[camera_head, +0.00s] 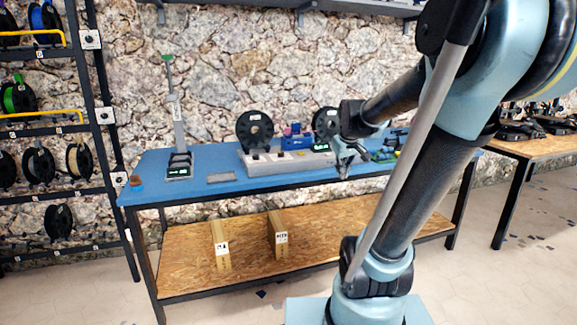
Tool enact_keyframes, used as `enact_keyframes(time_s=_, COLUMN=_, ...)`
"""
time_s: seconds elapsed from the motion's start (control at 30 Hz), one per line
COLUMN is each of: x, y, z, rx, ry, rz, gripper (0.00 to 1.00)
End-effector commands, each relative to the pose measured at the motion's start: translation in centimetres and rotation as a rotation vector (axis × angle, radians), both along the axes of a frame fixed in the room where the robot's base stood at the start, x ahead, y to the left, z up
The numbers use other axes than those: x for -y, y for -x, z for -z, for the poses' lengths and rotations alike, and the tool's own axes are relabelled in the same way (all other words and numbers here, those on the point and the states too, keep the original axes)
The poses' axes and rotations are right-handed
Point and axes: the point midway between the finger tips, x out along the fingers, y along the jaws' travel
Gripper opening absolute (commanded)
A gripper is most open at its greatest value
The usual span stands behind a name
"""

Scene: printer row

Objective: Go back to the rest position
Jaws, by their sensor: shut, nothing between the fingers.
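My arm fills the right part of the head view and hides the table's right side. A grey bar-shaped unit (280,163) with small displays lies on the table, left of my gripper. A black spool (254,131) stands behind that unit, and a second spool (325,124) is partly hidden by my wrist.
A black rack (97,95) with filament spools stands at the left. A scale-like stand (178,163) and a flat grey plate (221,178) are on the table. Boxes (278,234) stand on its wooden lower shelf (190,264). Another table (535,146) is at the right. Floor is open in front.

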Motion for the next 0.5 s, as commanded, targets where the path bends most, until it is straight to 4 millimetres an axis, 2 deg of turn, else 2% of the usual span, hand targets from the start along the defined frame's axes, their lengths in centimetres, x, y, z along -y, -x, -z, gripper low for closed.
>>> enact_keyframes(time_s=0.03, x=0.0, y=1.9, z=0.7, rx=-0.017, ry=-0.009, rz=0.017, gripper=0.0)
enact_keyframes(time_s=0.1, x=0.1, y=4.3, z=1.6, rx=-0.042, ry=-0.022, rz=0.046, gripper=0.0)
enact_keyframes(time_s=0.5, x=0.1, y=16.8, z=8.1, rx=-0.183, ry=-0.085, rz=0.216, gripper=0.0)
